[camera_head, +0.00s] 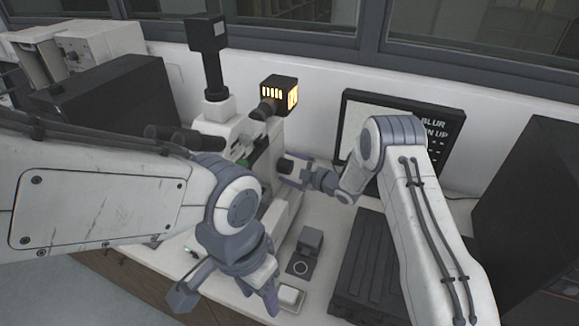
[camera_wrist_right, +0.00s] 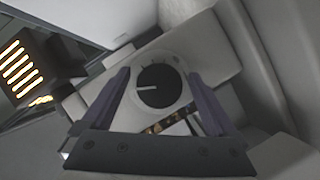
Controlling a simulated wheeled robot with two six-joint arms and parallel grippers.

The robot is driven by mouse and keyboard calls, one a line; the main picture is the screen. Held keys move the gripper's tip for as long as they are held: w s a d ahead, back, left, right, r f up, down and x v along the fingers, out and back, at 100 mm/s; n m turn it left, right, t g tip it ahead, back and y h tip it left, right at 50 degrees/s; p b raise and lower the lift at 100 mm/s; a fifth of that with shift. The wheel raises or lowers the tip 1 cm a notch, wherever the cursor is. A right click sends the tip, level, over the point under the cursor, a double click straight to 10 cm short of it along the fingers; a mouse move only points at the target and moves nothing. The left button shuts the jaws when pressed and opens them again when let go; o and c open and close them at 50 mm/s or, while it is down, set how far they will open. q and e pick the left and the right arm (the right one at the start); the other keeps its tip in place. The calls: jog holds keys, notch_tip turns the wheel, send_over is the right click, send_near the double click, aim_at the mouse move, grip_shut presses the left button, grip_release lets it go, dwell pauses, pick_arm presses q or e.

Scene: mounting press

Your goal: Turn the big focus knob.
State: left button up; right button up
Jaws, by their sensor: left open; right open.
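The big focus knob (camera_wrist_right: 160,86) is a round black dial with a white pointer line, set in a pale round mount on the microscope's side. In the head view the knob (camera_head: 286,166) shows dark beside my right gripper (camera_head: 293,172). In the right wrist view that gripper (camera_wrist_right: 158,78) is open, its two purple-grey fingers on either side of the knob, with gaps visible. Whether the fingertips reach around it in depth is unclear. The white microscope (camera_head: 217,125) stands against the back wall. My left gripper (camera_head: 226,299) is open and empty, low over the bench front.
A lamp housing (camera_head: 280,94) with glowing vents sits behind the knob. A monitor (camera_head: 440,128) stands behind my right arm.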

jog(key=c, duration=1.4)
jog(key=shift+o, duration=0.2)
jog(key=shift+m+g, duration=0.5)
jog(key=shift+m, duration=0.3)
jog(key=shift+m+g, duration=0.9)
jog(key=shift+m, duration=0.3)
jog(key=o, duration=1.4)
jog(key=shift+c, duration=0.2)
